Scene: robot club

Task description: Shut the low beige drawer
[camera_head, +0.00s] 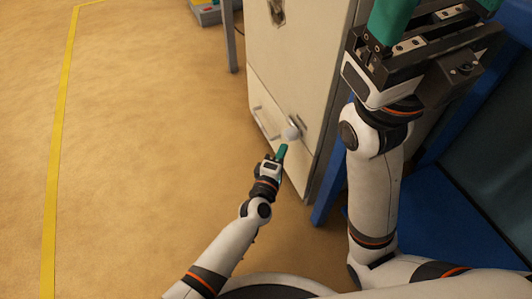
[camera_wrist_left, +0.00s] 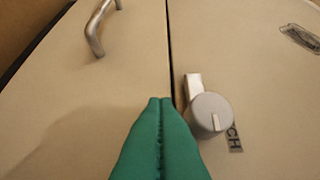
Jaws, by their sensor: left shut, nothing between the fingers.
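The low beige drawer (camera_head: 268,105) is at the bottom of a beige cabinet in the head view, with a metal bar handle (camera_head: 264,122). In the left wrist view, the drawer front (camera_wrist_left: 60,100) fills the left side, with its handle (camera_wrist_left: 97,27) at the top. A thin dark seam divides it from the panel beside it; the two look nearly flush. My left gripper (camera_head: 282,151) is shut and empty, its green fingertips (camera_wrist_left: 160,101) in front of the seam. Contact cannot be told. My right gripper (camera_head: 440,14) is open and empty at the upper right.
A round grey knob (camera_wrist_left: 210,114) with a metal latch sits on the neighbouring panel, right of the seam. A blue frame (camera_head: 332,170) stands right of the cabinet (camera_head: 300,55). The floor to the left is clear, with a yellow line (camera_head: 57,150).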

